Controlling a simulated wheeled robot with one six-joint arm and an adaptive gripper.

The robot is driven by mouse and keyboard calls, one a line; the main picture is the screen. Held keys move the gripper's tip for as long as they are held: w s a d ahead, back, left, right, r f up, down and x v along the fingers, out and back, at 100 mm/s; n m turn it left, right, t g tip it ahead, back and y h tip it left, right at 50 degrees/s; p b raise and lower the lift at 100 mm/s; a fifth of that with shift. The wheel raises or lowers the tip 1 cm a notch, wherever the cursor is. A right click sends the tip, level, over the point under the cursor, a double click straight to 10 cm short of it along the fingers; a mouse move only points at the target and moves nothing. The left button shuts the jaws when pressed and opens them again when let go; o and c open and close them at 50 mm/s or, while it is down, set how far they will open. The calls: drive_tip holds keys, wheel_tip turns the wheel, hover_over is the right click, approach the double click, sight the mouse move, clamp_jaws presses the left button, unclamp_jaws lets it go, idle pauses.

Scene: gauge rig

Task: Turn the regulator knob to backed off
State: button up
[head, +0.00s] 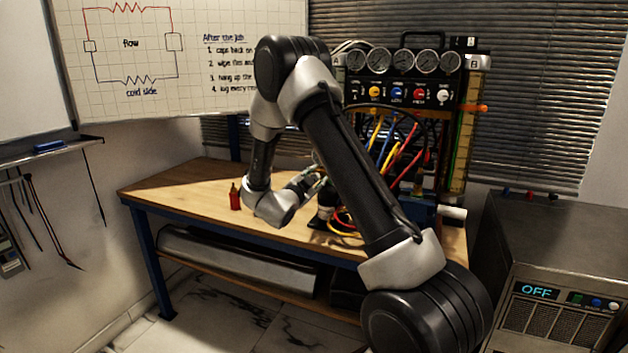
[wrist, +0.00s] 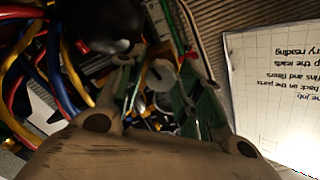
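My gripper (wrist: 158,72) points into the rig from the left in the head view (head: 314,178), low in front of the hoses. In the wrist view its two fingers stand apart, with a gap between them. A pale rounded part (wrist: 162,75) shows in that gap; I cannot tell whether it is the regulator knob or whether a finger touches it. A dark rounded part (wrist: 105,22) lies beyond the left finger, too dim to name. The gauge rig (head: 410,75) stands on the bench. No regulator knob is clearly recognisable in the head view, where my arm covers part of the rig.
Red, blue and yellow hoses (head: 388,145) hang from the rig's front, and crowd the left of the wrist view (wrist: 62,65). A red bottle (head: 235,198) stands on the wooden bench (head: 185,190).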

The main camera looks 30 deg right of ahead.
drive_tip(key=c, duration=0.5)
drive_tip(key=n, duration=0.6)
drive_tip(key=shift+n, duration=0.3)
drive_tip(key=n, duration=0.4)
drive_tip(key=shift+w+a+n, duration=0.1)
drive_tip(key=shift+n, duration=2.4)
drive_tip(key=o, duration=1)
